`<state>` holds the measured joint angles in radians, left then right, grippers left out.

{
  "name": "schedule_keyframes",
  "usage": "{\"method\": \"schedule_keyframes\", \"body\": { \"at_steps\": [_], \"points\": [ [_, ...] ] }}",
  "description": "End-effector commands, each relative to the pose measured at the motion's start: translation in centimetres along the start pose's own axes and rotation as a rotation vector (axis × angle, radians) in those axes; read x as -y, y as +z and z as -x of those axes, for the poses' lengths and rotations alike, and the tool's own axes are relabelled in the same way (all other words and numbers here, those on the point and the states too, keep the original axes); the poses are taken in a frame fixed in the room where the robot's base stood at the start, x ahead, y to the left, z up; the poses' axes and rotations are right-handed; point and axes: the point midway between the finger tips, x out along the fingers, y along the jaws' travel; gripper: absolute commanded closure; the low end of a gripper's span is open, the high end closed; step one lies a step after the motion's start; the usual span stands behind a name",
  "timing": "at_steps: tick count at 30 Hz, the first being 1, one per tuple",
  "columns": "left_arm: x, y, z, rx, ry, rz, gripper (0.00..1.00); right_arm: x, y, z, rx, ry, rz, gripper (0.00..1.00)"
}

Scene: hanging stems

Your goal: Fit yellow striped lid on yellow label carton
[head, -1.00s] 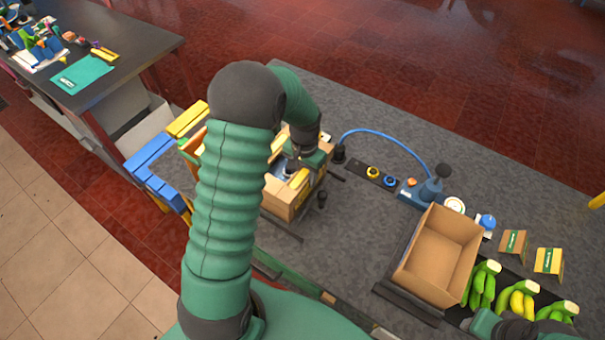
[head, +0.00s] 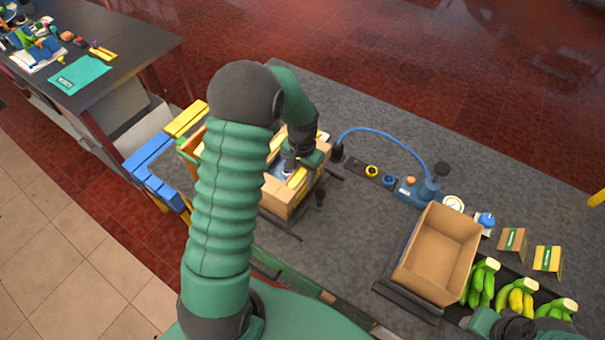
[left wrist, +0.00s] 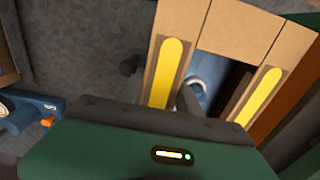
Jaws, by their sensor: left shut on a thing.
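The yellow striped lid (head: 298,178) is on or just over the top of a brown carton (head: 284,203) in the head view; whether it is fully seated cannot be told. In the left wrist view the lid shows two rounded yellow stripes (left wrist: 170,72) on brown board. My left gripper (head: 287,164) is shut on the lid, between the stripes, near a pale blue and white part (left wrist: 198,90). The carton's yellow label is not visible, and my arm hides its left side. My right arm shows only partly at the bottom right; its fingers are out of view.
An open empty carton (head: 437,255) stands to the right. A blue hose (head: 385,133) arches behind. Blue and yellow blocks (head: 150,158) are at the left.

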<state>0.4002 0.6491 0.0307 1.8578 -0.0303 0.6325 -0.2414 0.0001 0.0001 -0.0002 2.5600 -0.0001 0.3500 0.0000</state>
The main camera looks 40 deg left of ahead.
Motion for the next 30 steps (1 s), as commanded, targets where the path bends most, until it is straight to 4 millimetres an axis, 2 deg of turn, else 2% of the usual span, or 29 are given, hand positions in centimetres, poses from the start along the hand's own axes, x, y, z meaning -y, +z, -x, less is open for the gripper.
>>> {"method": "schedule_keyframes", "body": {
  "at_steps": [2,3,8,15,19,20,30],
  "points": [
    [0.0,0.0,0.0,0.0,0.0,0.0,1.0,0.0,0.0,0.0,0.0,0.0,0.0,0.64],
    [0.0,0.0,0.0,0.0,0.0,0.0,0.56,0.01,0.0,0.0,0.0,0.0,0.0,0.64],
    [0.0,0.01,0.0,0.0,0.0,0.0,0.36,0.01,0.0,0.0,0.0,0.0,0.0,0.64],
    [-0.03,0.01,0.0,0.001,0.0,0.0,0.34,0.01,0.0,0.0,0.0,0.0,0.0,0.64],
    [-0.05,0.02,0.0,0.001,0.0,0.0,0.17,0.01,0.0,-0.01,0.0,0.0,0.0,0.64],
    [-0.04,0.01,0.0,0.001,0.0,0.0,0.15,0.01,0.0,-0.01,0.0,0.0,0.0,0.64],
    [0.0,0.02,-0.01,0.001,0.0,0.0,0.15,0.01,0.0,-0.01,0.0,0.0,0.0,0.64]
  ]
}}
